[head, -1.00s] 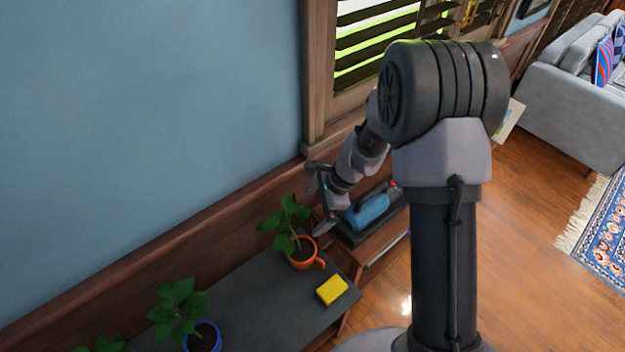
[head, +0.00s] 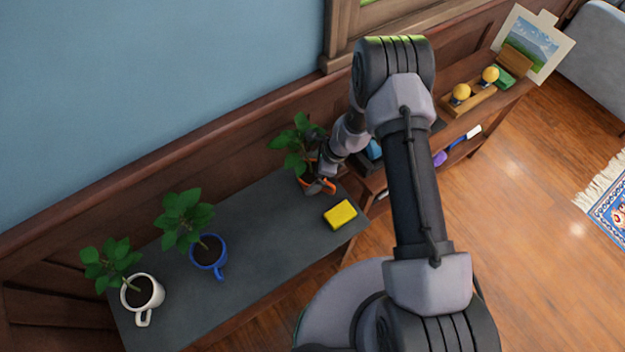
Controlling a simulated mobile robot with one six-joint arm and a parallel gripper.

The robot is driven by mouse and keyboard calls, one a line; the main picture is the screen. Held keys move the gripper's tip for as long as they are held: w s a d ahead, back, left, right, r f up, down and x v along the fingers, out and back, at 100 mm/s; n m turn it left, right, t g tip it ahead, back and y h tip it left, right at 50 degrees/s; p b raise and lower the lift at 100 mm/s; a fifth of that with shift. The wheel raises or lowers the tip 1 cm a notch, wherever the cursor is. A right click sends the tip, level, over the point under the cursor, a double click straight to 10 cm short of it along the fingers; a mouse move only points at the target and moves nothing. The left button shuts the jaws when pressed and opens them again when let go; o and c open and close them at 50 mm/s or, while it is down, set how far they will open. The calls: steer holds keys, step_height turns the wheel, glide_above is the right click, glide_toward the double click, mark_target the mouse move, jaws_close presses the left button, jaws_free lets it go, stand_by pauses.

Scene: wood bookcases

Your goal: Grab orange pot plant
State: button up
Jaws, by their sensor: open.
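The orange pot plant, an orange mug-like pot (head: 326,187) with green leaves (head: 290,142), stands upright on the dark shelf top near its right end. My gripper (head: 318,178) is open and right at the pot, its fingers over the rim and side. The gripper hides part of the pot and stem. I cannot tell whether the fingers touch the pot.
A yellow sponge (head: 340,215) lies just in front of the orange pot. A blue mug plant (head: 208,256) and a white mug plant (head: 142,296) stand to the left. The wall (head: 150,90) is close behind. Another bookcase with yellow-topped objects (head: 474,97) stands to the right.

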steer(key=shift+x, duration=0.9)
steer(key=shift+r, duration=0.1)
